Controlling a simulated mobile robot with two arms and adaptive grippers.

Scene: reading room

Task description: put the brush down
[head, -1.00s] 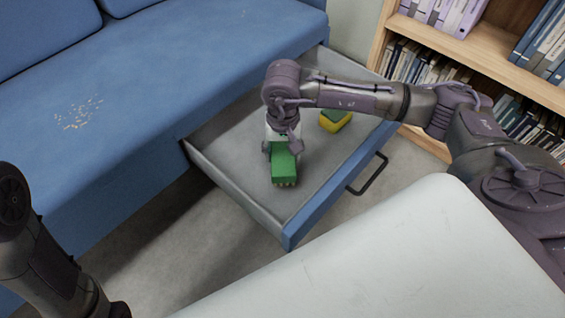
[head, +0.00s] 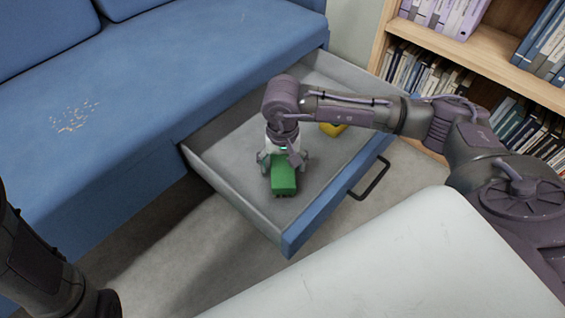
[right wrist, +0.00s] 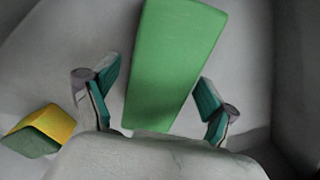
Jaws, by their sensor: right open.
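The brush is a green block (head: 284,180) with short bristles at its near end, inside the open drawer (head: 228,189) under the blue sofa. My right gripper (head: 283,161) is above the drawer floor with its fingers spread on both sides of the brush. In the right wrist view the green brush (right wrist: 172,65) lies between the open fingers (right wrist: 157,92), with a gap on each side. The brush appears to rest on the drawer floor. My left gripper is out of view; only part of my left arm shows at lower left.
A yellow and green sponge-like block (head: 332,129) lies farther back in the drawer, partly hidden by my right arm. Crumbs (head: 74,116) lie on the sofa seat (head: 150,80). A bookshelf (head: 470,60) stands at the right. The drawer handle (head: 371,180) sticks out in front.

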